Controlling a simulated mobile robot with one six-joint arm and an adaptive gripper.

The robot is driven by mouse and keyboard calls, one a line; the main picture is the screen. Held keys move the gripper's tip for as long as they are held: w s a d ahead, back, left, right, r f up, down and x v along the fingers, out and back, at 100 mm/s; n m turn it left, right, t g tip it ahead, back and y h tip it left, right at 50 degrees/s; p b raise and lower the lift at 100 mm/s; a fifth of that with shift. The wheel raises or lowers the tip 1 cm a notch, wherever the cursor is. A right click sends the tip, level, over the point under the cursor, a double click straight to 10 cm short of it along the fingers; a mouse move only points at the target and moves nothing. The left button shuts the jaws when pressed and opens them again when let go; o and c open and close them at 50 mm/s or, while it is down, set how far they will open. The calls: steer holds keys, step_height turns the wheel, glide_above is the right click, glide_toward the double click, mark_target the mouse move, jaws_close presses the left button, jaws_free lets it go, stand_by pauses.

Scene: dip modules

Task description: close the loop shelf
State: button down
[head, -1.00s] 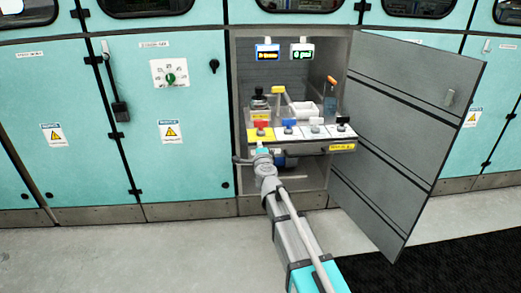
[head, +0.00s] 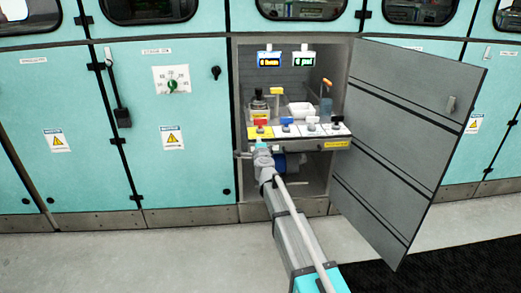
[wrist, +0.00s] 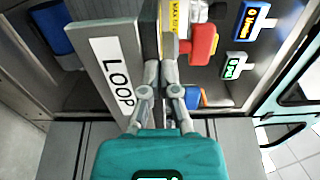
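The loop shelf (head: 300,148) stands part way out of the open cabinet. It carries several modules, and a yellow label is on its front edge. In the wrist view, a grey panel with a white LOOP label (wrist: 110,68) lies left of the fingers. My gripper (head: 261,147) is at the left part of the shelf front. In the wrist view my gripper (wrist: 159,35) has its fingers close together beside the LOOP panel. Whether anything thin is between the fingertips is hidden.
The grey cabinet door (head: 408,145) stands wide open at the right. Two small displays (head: 285,58) hang in the cabinet above the shelf. A blue thing (head: 293,163) sits below the shelf. Closed turquoise cabinets (head: 150,130) are on the left. A dark mat (head: 450,262) lies front right.

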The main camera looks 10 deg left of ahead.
mark_target(256, 127)
steer(key=x, duration=2.7)
steer(key=shift+f, duration=0.15)
steer(key=shift+s, duration=0.1)
steer(key=v, duration=1.4)
steer(key=shift+d, duration=0.1)
